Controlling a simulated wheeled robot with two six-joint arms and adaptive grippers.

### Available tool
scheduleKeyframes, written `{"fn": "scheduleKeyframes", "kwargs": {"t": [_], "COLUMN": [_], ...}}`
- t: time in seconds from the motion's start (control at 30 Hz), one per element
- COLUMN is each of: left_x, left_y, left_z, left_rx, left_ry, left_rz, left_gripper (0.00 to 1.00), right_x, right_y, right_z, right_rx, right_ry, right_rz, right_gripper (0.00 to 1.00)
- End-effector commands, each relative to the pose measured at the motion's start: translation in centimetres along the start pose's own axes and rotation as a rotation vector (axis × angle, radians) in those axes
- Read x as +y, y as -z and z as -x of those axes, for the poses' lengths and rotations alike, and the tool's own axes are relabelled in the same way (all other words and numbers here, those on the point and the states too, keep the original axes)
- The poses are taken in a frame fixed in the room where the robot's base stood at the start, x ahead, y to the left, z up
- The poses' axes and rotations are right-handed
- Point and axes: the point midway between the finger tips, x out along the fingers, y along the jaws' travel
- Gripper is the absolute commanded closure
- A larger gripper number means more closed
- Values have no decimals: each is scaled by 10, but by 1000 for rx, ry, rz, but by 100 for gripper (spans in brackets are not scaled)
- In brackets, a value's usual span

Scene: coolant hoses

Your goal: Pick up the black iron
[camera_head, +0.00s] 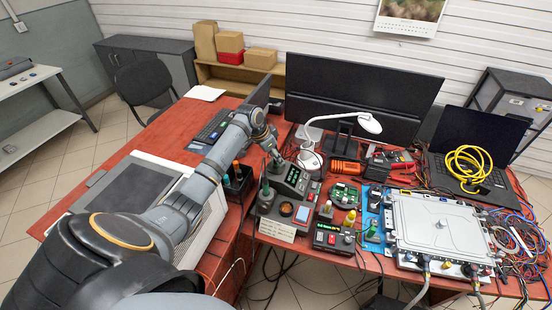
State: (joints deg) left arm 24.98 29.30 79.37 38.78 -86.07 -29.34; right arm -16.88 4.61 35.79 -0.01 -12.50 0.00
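My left arm comes in from the lower left and reaches over the red desk. Its gripper (277,157) is above the back of the grey soldering station (291,184), pointing down. Its fingers are small and dark here, and I cannot tell whether they are open or shut. A dark upright handle (265,180), which looks like the black iron, stands in a holder at the station's left side. The gripper is a little above and behind it, apparently apart from it. My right gripper is not in view.
A holder with green and orange handles (237,179) stands left of the station. A white lamp (357,122), a green circuit board (346,192) and a silver cased unit (440,224) crowd the right. Loose cables surround the unit. A large monitor (357,95) stands behind.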

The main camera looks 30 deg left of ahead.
Motion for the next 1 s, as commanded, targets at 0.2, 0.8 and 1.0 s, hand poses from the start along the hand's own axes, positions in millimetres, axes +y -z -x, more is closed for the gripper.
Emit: {"fn": "scheduleKeyframes", "kwargs": {"t": [0.2, 0.8, 1.0], "left_x": [-1, -1, -1], "left_y": [-1, -1, 0], "left_z": [-15, -14, -12], "left_rx": [0, -1, -1], "left_ry": [3, 3, 3], "left_rz": [-1, 0, 0], "left_gripper": [55, 100, 100], "right_x": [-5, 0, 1], "right_y": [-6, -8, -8], "right_z": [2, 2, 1], "right_rx": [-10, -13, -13], "right_ry": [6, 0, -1], "right_rz": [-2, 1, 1], "right_gripper": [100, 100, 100]}}
